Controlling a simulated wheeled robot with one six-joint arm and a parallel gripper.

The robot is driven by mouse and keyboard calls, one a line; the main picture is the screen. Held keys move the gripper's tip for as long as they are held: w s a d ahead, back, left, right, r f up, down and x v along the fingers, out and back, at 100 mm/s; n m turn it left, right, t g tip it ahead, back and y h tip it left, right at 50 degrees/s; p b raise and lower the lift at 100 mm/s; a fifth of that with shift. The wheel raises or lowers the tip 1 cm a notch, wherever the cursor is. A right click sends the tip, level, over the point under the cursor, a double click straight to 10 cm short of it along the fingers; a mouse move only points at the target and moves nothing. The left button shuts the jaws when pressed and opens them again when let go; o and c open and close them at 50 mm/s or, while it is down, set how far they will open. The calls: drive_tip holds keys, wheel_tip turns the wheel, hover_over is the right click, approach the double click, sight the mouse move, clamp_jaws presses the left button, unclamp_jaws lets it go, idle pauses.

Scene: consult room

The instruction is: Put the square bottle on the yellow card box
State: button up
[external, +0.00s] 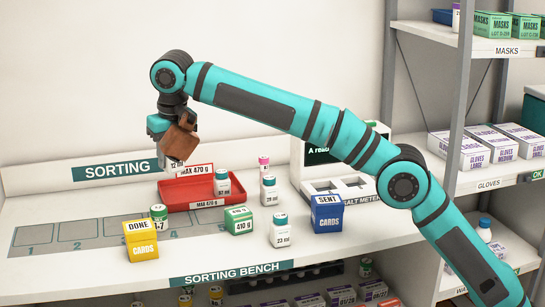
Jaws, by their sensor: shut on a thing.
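My gripper (160,128) is shut on a brown, square-sided thing (180,141), which looks like the square bottle. It is held tilted in the air, above the left end of the red tray. The fingers partly hide it. The yellow card box (143,247), marked DONE CARDS, stands on the bench at the front left, below and a little left of my gripper. Its top looks bare and apart from the held bottle.
A green-lidded jar (159,214) stands close behind the yellow box. The red tray (185,199) holds a white bottle (222,184). Numbered squares on the left are mostly free.

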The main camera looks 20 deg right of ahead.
hover_over(149, 222)
wheel_tip(149, 222, down, 3)
drive_tip(key=shift+n, duration=0.3)
drive_tip(key=shift+s+d+f, duration=0.1)
drive_tip(key=shift+s+f, duration=0.1)
drive_tip(key=shift+f, duration=1.75)
drive_tip(key=shift+s+f, duration=0.2)
drive_tip(key=shift+f, duration=1.75)
drive_tip(key=shift+f, duration=0.1)
drive_tip(key=o, duration=0.9)
drive_tip(key=shift+o, duration=0.2)
wheel_tip(149, 222, up, 8)
drive_tip(key=s, duration=0.1)
drive_tip(key=shift+d+f, duration=0.2)
